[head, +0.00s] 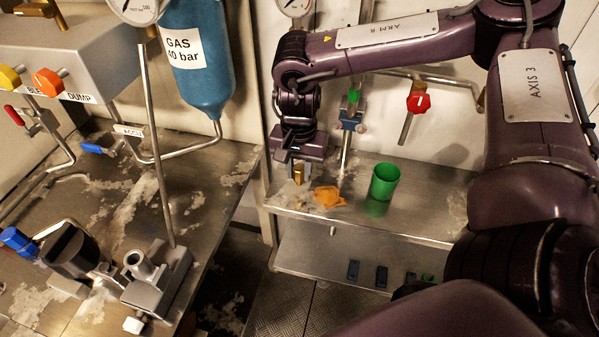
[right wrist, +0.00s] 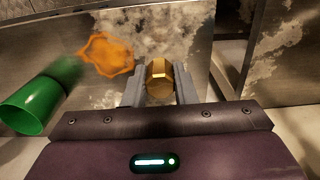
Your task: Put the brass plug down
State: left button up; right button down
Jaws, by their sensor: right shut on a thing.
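The brass plug (right wrist: 159,82) is a gold-coloured faceted piece between the two grey fingers of my right gripper (right wrist: 158,90) in the right wrist view. In the head view my right gripper (head: 298,172) points down over the left part of the metal shelf (head: 420,214), shut on the plug (head: 298,175). The plug's lower end is close to the shelf top; I cannot tell whether it touches. My left gripper is not in view.
An orange crumpled-looking piece (head: 329,196) lies just right of the plug. A green cup (head: 385,181) stands further right. A blue valve fitting (head: 350,122) rises behind. A gap separates this shelf from the left bench (head: 205,190). The shelf's right part is clear.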

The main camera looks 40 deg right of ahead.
aim_at(298, 167)
jog(key=shift+w+f, duration=0.1)
jog(key=shift+f, duration=0.65)
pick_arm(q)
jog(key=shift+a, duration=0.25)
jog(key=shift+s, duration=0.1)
pick_arm(e)
jog(key=c, duration=1.2)
grip_release()
jog(key=shift+f, duration=0.15)
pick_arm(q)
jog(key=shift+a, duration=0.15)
pick_arm(e)
jog(key=shift+o, duration=0.2)
pick_arm(q)
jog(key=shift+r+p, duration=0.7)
jog(key=shift+p, duration=0.05)
pick_arm(e)
notch_tip(298, 167, up, 12)
jog(key=shift+r, duration=0.2)
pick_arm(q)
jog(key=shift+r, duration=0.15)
pick_arm(e)
jog(key=shift+r, duration=0.1)
